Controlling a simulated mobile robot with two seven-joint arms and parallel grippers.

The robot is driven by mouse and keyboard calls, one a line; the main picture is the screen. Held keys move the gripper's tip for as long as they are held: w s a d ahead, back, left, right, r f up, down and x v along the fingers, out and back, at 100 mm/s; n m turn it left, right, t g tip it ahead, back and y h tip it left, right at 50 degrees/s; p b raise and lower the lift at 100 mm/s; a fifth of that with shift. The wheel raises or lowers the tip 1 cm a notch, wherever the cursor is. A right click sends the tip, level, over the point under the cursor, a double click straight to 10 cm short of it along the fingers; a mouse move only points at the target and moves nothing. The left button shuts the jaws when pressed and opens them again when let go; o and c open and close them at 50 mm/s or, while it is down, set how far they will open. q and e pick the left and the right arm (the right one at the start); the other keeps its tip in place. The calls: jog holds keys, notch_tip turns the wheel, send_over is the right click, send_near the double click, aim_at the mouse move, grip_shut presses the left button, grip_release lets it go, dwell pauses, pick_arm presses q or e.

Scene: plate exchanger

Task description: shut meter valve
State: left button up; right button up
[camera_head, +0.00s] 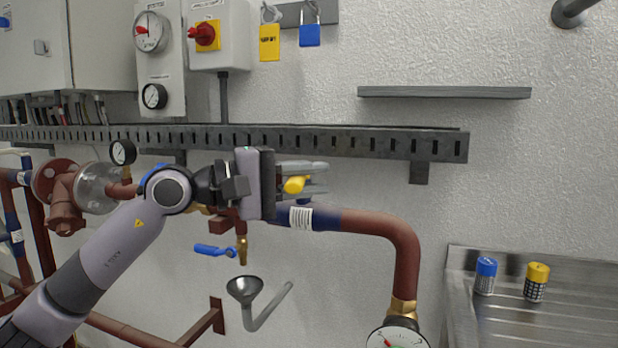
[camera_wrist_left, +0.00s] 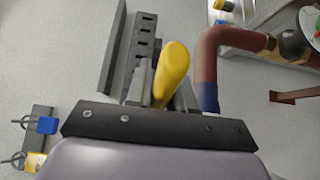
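A yellow lever handle (camera_head: 296,184) sits at the pipe run in the middle of the head view. It also shows large in the left wrist view (camera_wrist_left: 172,68). My left gripper (camera_head: 308,180) points right, with one grey finger above the handle and one below. In the left wrist view the fingers flank the handle closely; I cannot tell whether both press on it. My gripper hides the valve body. A blue lever (camera_head: 214,250) is on a small brass tap below. A round gauge (camera_head: 398,334) is at the bottom edge. My right gripper is out of view.
A slotted cable rail (camera_head: 330,142) runs just above my gripper, with a grey shelf (camera_head: 444,92) above right. A brown pipe (camera_head: 405,255) bends down at right. A funnel (camera_head: 245,288) is below. A metal bench (camera_head: 590,325) holds two small capped containers.

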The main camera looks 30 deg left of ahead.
pick_arm(q)
grip_shut()
jog(key=shift+s+a+f+m+g+h+b, duration=0.15)
jog(key=shift+a+m+g+h+b, duration=0.2)
jog(key=shift+b, duration=0.25)
jog(key=shift+s+a+m+g+h+b, duration=0.15)
jog(key=shift+a+m+g+h+b, duration=0.15)
jog(key=shift+m+g+h+b, duration=0.25)
jog(key=shift+s+a+r+m+g+h+b, duration=0.1)
jog(key=shift+s+a+m+g+h+b, duration=0.15)
jog(key=shift+m+g+h, duration=0.2)
jog(key=shift+s+a+r+m+g+h+b, duration=0.15)
jog(key=shift+a+m+g+h, duration=0.2)
jog(key=shift+g+h, duration=0.2)
jog(key=o, duration=0.7)
grip_release()
jog(key=shift+f, duration=0.1)
